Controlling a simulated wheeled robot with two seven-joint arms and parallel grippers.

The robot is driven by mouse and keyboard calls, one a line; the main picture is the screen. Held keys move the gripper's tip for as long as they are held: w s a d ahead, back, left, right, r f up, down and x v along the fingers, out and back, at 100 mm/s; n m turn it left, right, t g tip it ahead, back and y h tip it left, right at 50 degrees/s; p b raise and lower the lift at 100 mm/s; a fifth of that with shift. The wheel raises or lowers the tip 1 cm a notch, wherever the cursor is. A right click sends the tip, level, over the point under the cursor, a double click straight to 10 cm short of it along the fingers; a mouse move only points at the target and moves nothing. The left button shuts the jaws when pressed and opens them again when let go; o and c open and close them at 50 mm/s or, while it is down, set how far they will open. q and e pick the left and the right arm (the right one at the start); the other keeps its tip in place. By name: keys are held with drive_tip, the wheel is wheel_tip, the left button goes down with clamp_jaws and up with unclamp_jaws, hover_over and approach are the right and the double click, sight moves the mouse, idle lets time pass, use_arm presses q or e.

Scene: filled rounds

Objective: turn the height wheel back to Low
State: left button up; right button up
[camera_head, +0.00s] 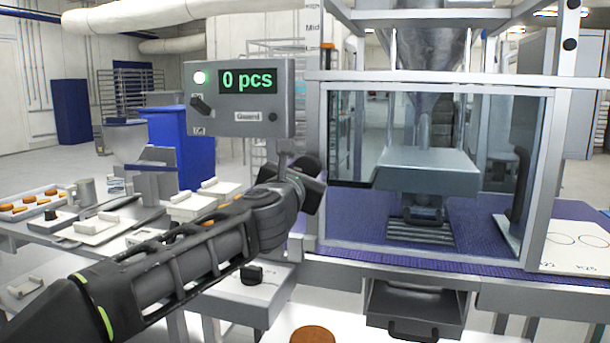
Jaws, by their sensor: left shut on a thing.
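My left arm reaches in from the lower left, and my left gripper (308,182) is at the front left post of the machine, beside the glass guard. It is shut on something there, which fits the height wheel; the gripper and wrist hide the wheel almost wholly. A height scale (313,30) runs up the post above, with High at the top edge, Mid below it and a partly hidden lowest label. Its pointer is too small to read surely. My right gripper is not in view.
A control box (240,98) with a lit green lamp reads "0 pcs" above my wrist. The glass-fronted machine (545,170) has a purple belt (470,220) and a drawer (413,312) below. A side table at left holds a tray (35,205) of orange rounds and white blocks.

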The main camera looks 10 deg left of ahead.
use_arm(q)
drive_tip(key=shift+f+n, duration=0.1)
drive_tip(key=shift+n, duration=1)
drive_tip(key=o, duration=1.4)
drive_tip(key=shift+s, duration=0.1)
drive_tip(key=s, duration=0.7)
drive_tip(key=shift+s+b, duration=0.3)
drive_tip(key=shift+b, duration=0.05)
